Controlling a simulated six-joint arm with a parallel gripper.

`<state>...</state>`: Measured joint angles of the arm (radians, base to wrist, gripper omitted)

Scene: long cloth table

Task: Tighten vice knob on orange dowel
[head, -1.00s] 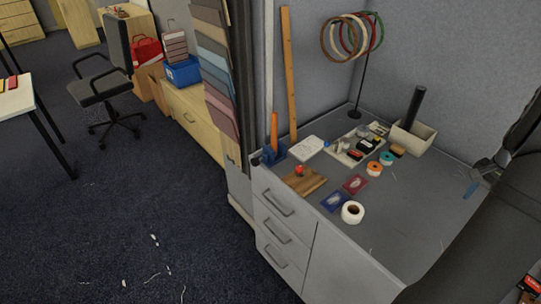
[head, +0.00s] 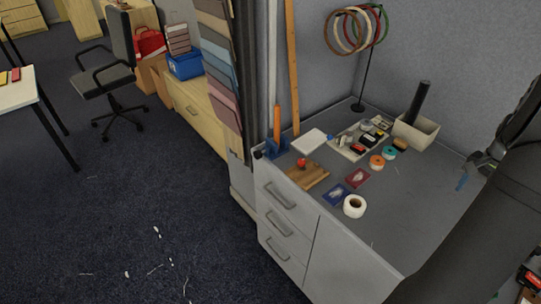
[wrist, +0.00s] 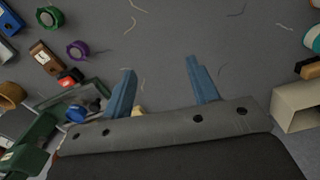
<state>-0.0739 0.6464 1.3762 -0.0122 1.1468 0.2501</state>
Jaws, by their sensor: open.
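The orange dowel (head: 277,119) stands upright in the blue vice (head: 277,147), at the far left corner of the grey worktop. A small dark round part (head: 258,154) at the vice's left side looks like its knob, but it is too small to be sure. My gripper (head: 463,182) is at the right side of the worktop in the head view, far from the vice. In the wrist view my gripper (wrist: 160,66) has its two blue fingers well apart, with nothing between them. I cannot make out the dowel or vice in the wrist view.
A wooden board (head: 308,176) with a red item, a white pad (head: 308,141) and a white tape roll (head: 354,206) lie near the vice. A tray (head: 352,150) of small items and an open box (head: 414,136) stand behind. The worktop's right part is mostly clear.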

